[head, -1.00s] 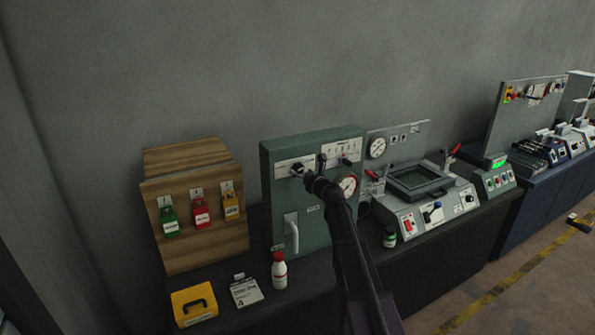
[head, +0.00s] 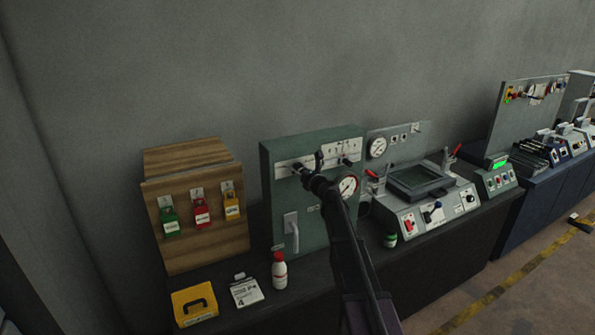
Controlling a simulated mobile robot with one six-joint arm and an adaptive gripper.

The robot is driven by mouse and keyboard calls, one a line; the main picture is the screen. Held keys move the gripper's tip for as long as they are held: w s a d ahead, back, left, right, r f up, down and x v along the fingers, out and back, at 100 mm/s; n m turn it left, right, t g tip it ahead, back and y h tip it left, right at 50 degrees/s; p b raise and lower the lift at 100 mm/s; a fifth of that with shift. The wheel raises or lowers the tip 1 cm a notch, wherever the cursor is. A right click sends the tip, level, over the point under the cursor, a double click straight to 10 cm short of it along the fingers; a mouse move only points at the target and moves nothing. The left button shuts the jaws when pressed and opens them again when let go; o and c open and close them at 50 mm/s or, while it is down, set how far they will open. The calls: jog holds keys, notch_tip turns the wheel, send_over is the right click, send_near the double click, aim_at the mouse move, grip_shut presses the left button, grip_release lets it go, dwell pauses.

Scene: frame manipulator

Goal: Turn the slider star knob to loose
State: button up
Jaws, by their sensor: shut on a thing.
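The green panel (head: 269,220) stands on the dark bench. White label plates run across its upper part. My gripper (head: 303,172) is at the left label plate (head: 283,170), seen from behind and small in the picture. It is shut on a small dark knob there, which is mostly hidden by the fingers. I cannot make out the knob's star shape or which way it is turned. Another dark knob (head: 347,161) sits on the right plate, clear of my gripper.
A round gauge (head: 347,187) and a pale handle (head: 292,232) are on the panel. A red-capped bottle (head: 279,270) stands in front. A wooden lockout board (head: 190,255) is at left, a yellow case (head: 194,305) before it. A machine with a tray (head: 418,184) is at right.

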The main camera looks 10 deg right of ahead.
jog(key=shift+n, duration=0.4)
jog(key=n, duration=0.3)
jog(key=shift+p, duration=0.3)
jog(key=n, duration=0.5)
jog(key=shift+h, duration=0.3)
jog(key=n, duration=0.4)
jog(key=shift+s+n+h+p, duration=0.1)
jog(key=shift+n+h+p, duration=0.2)
jog(key=shift+p, duration=0.05)
jog(key=n, duration=0.4)
jog(key=shift+a, duration=0.1)
jog(key=n, duration=0.6)
jog(key=shift+s+h, duration=0.1)
jog(key=shift+h, duration=0.3)
jog(key=n, duration=0.5)
jog(key=shift+b, duration=0.35)
jog(key=shift+h, duration=0.3)
